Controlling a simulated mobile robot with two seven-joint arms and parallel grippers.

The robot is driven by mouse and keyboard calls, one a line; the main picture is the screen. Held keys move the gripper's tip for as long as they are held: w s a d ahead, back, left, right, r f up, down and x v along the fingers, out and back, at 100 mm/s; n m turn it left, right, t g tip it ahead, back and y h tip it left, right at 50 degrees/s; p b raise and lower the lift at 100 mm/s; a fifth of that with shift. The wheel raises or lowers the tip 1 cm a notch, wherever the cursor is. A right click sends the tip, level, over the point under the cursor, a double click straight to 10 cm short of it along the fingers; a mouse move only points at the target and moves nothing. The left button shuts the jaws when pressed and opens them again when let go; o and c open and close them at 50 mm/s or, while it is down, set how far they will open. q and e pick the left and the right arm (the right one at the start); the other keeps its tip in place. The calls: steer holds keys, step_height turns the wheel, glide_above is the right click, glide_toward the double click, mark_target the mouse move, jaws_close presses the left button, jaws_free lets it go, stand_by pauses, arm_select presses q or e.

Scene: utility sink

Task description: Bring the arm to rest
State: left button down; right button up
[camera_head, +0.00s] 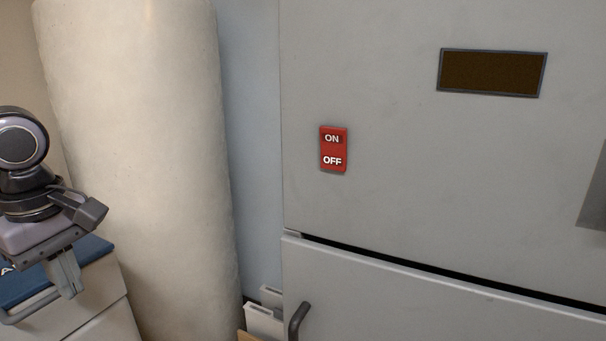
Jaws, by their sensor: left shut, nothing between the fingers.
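My left gripper (68,278) is at the lower left of the head view, pointing down, with its fingers together and nothing between them. It is in front of a light cabinet with a blue top. It is well to the left of the red ON/OFF switch (333,149) on the grey cabinet front and does not touch it. My right gripper is not in the view.
A thick pale column (140,150) stands between my left arm and the grey cabinet (390,190). The cabinet has a dark display panel (491,73) and a lower door with a dark handle (298,320). A light drawer unit (95,310) is below my gripper.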

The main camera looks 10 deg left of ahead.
arm_select(q)
steer(key=w+d+f+n+t+h, duration=0.3)
steer(key=d+f+n+t+h, duration=0.2)
steer(key=d+f+n+h, duration=0.6)
step_height(320, 180, down, 12)
steer(key=a+n+t+y, duration=0.35)
steer(key=n+t, duration=0.65)
steer(key=n, duration=1.7)
steer(key=s+d+f+n+g+y, duration=0.5)
steer(key=s+d+f+n, duration=0.4)
steer(key=f+n, duration=0.5)
step_height(320, 180, up, 11)
steer(key=n+p, duration=0.2)
steer(key=p, duration=1.1)
steer(key=shift+s+d, duration=0.35)
